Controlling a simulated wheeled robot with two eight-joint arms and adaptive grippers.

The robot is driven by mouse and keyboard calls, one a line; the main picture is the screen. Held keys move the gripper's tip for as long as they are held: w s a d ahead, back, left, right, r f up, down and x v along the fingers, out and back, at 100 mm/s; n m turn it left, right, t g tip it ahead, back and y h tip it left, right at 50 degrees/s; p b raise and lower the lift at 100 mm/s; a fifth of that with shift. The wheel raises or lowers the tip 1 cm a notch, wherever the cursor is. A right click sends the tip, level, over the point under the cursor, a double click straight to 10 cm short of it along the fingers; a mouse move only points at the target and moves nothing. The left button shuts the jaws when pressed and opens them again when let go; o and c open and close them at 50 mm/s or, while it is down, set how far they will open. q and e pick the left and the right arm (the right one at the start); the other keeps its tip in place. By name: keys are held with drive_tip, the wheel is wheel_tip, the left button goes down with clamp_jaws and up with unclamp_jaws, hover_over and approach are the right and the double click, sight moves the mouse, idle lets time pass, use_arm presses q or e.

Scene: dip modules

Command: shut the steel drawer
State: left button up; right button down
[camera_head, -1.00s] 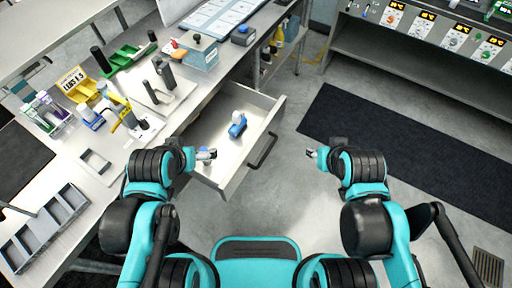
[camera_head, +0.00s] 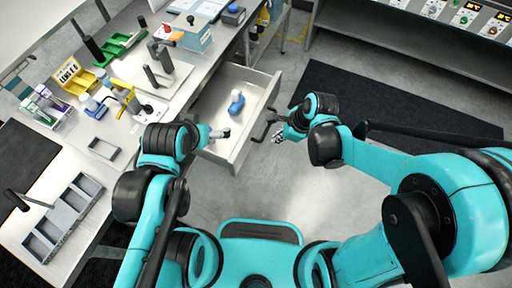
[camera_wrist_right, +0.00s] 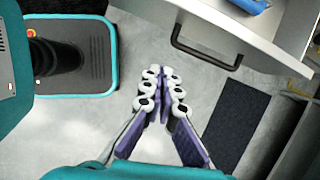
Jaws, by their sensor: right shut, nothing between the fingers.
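The steel drawer (camera_head: 244,148) stands pulled out from under the bench, with a blue and white item (camera_head: 236,103) lying inside. Its dark bar handle (camera_head: 268,126) is on the front panel and also shows at the top of the right wrist view (camera_wrist_right: 205,45). My right gripper (camera_head: 278,136) is just in front of the handle, to its right in the head view. In the right wrist view its fingers (camera_wrist_right: 162,75) are shut and empty, apart from the handle. My left gripper (camera_head: 222,133) is over the drawer's near left side; its fingers are too small to judge.
The bench top (camera_head: 125,165) left of the drawer carries a grey compartment tray (camera_head: 62,215), a yellow bin (camera_head: 82,78) and a green tray (camera_head: 122,46). A dark mat (camera_head: 400,105) lies on open floor to the right.

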use_arm(q)
wheel_tip(320, 180, down, 5)
drive_tip(key=b, duration=0.5)
drive_tip(key=shift+d, duration=0.15)
use_arm(e)
drive_tip(key=w+a+f+m, duration=0.2)
drive_tip(key=a+f, duration=0.6)
drive_tip(key=f, duration=0.2)
drive_tip(key=shift+f+g, duration=0.3)
drive_tip(key=shift+f, duration=0.05)
use_arm(q)
drive_tip(key=shift+s, duration=0.1)
use_arm(e)
drive_tip(key=shift+a, duration=0.15)
